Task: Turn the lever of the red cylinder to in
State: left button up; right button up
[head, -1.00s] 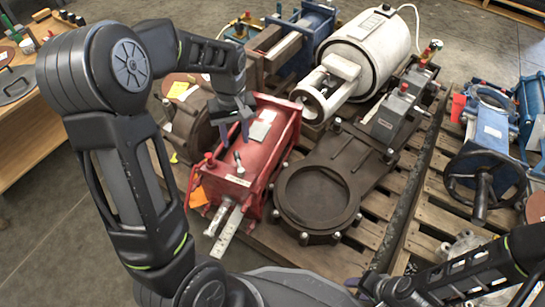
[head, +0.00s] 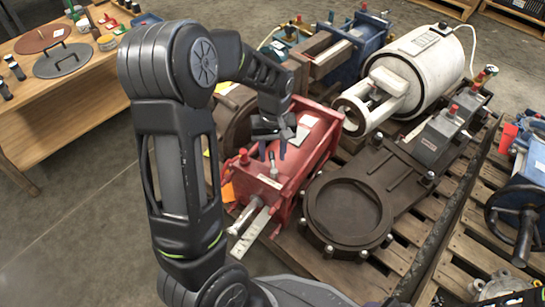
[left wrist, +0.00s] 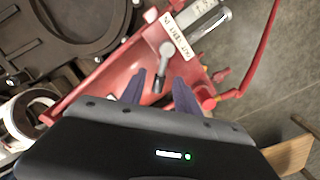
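The red cylinder (head: 290,150) lies on the pallet in the middle of the head view. Its small lever (head: 273,168) has a metal hub and a dark tip, and shows larger in the left wrist view (left wrist: 166,52). A white lettered plate (left wrist: 178,35) sits beside the hub; I cannot read it surely. My left gripper (head: 272,152) is right above the lever. In the left wrist view its two fingers (left wrist: 157,88) are apart, with the lever's dark tip between them; I see no clear contact. Only a sliver of what may be my right gripper shows at the bottom edge.
A dark round-flanged valve (head: 346,212) lies close right of the cylinder. A white motor-like unit (head: 420,72) and blue machinery (head: 355,45) stand behind. Another pallet with a blue handwheel unit (head: 520,205) is at right. A wooden table (head: 75,110) is at left, with clear floor between.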

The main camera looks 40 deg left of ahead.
pick_arm(q)
jog(key=shift+f, duration=0.35)
grip_shut()
dwell(1.2)
